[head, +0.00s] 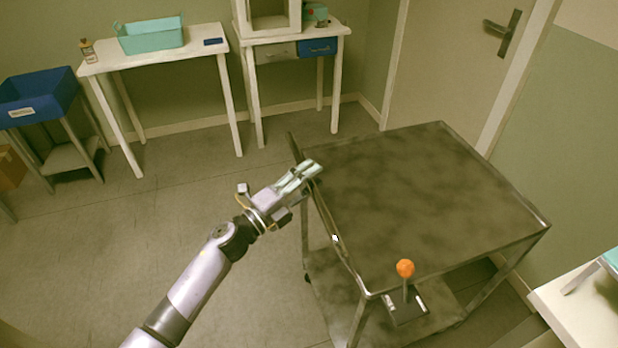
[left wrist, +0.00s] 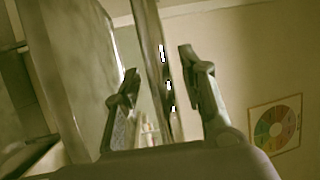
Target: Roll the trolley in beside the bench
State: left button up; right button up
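The trolley is a dark grey metal cart with a flat, empty top (head: 420,195) and a lower shelf. It stands right of centre in the head view, near the door. A handle bar runs along its left side; a bar (left wrist: 152,50) also shows in the left wrist view. My left gripper (head: 312,170) is at the trolley's far left edge. In the left wrist view its fingers (left wrist: 162,88) are apart, with the bar seen between them; I cannot tell whether they touch it. Two white tables (head: 150,58) stand along the back wall. My right gripper is out of view.
An orange ball on a stick (head: 405,268) rises at the trolley's near side. A white surface (head: 575,305) is at the lower right. A blue bin (head: 38,95) on a stand is at the far left. The door (head: 445,65) is behind the trolley. Floor left of the trolley is clear.

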pick_arm(q)
jog(key=shift+c, duration=0.4)
grip_shut()
dwell(0.4)
